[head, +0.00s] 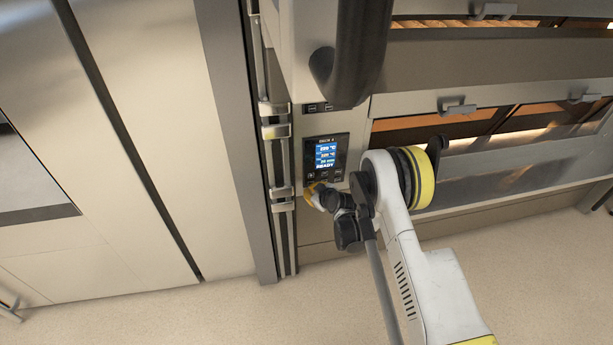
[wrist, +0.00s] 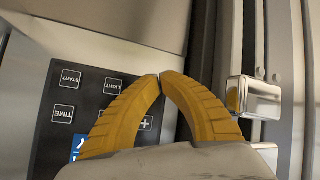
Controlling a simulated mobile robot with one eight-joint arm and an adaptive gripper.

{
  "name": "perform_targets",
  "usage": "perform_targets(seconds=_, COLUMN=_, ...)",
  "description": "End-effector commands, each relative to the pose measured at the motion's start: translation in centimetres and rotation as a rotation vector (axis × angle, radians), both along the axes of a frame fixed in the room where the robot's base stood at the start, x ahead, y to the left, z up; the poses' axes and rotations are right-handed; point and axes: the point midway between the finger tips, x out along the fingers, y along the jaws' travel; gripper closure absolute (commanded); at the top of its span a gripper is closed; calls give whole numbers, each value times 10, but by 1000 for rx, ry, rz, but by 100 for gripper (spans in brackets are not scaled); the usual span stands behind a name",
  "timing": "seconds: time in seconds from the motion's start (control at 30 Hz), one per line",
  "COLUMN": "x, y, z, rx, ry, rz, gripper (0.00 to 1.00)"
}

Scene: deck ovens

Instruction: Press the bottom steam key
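The lower control panel (head: 342,150) is dark, with a lit blue screen reading READY and small keys below it, too small to read in the head view. In the wrist view the panel (wrist: 48,135) appears turned, with keys marked START (wrist: 70,78), LIGHT (wrist: 113,86), TIME (wrist: 63,113) and a plus (wrist: 146,123). No key marked steam is readable; my fingers hide part of the panel. My gripper (head: 311,189) is at the panel's lower left corner. In the wrist view its yellow fingers (wrist: 160,76) meet at the tips, with nothing between them. Contact with the panel cannot be told.
A shiny metal bracket (wrist: 255,97) stands beside the fingers, on the vertical rails (head: 275,150) left of the panel. Oven doors with handles (head: 458,109) lie to the right. A large black curved part (head: 352,55) hangs above the panel. The floor (head: 200,315) below is clear.

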Motion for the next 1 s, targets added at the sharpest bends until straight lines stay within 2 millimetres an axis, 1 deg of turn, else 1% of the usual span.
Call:
perform_targets(seconds=0.57, x=4, y=1, z=1, rx=0, ry=0, rz=0, gripper=100)
perform_targets(seconds=1.0, x=-12, y=-3, z=0, rx=0, ry=0, rz=0, gripper=100)
